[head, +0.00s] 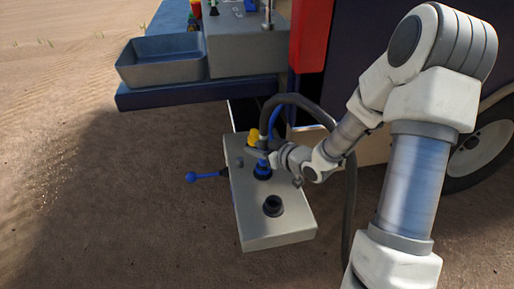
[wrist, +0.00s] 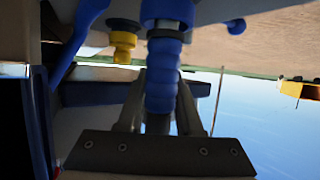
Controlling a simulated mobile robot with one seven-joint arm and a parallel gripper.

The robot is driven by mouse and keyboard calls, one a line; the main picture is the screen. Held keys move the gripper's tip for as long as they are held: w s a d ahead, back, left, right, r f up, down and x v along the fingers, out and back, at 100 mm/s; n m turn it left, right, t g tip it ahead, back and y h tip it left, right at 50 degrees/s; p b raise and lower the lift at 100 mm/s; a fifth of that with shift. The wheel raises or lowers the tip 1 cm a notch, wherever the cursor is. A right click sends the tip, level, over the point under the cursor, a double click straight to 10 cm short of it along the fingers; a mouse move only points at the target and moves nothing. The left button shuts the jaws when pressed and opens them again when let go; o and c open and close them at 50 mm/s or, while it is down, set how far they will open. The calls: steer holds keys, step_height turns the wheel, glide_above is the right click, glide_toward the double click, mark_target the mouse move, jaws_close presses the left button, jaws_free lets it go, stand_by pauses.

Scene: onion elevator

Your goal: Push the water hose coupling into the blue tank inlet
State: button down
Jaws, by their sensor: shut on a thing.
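My gripper (head: 268,156) is over the grey metal box, shut on the water hose coupling. In the wrist view, which is upside down, the fingers (wrist: 160,112) stand on both sides of the blue ribbed coupling (wrist: 163,82). The coupling is in line with the blue tank inlet (wrist: 167,12), with a dark ring where they meet. I cannot tell how deep it sits. In the head view the blue inlet (head: 262,173) shows just below my gripper, and the coupling is mostly hidden. The dark hose (head: 297,101) arches up from there and falls to the right.
The grey box (head: 277,240) has an open black inlet (head: 273,206) in front and a yellow fitting (head: 253,137) behind. A blue-handled lever (head: 203,176) sticks out left. A blue-grey tray (head: 162,62) stands on a blue ledge. Bare ground is free at left.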

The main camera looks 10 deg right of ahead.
steer(key=shift+f, duration=0.35)
steer(key=c, duration=0.5)
jaws_free()
steer(key=p+v, duration=0.8)
steer(key=v, duration=0.9)
steer(key=shift+s, duration=0.15)
steer(key=shift+d, duration=0.15)
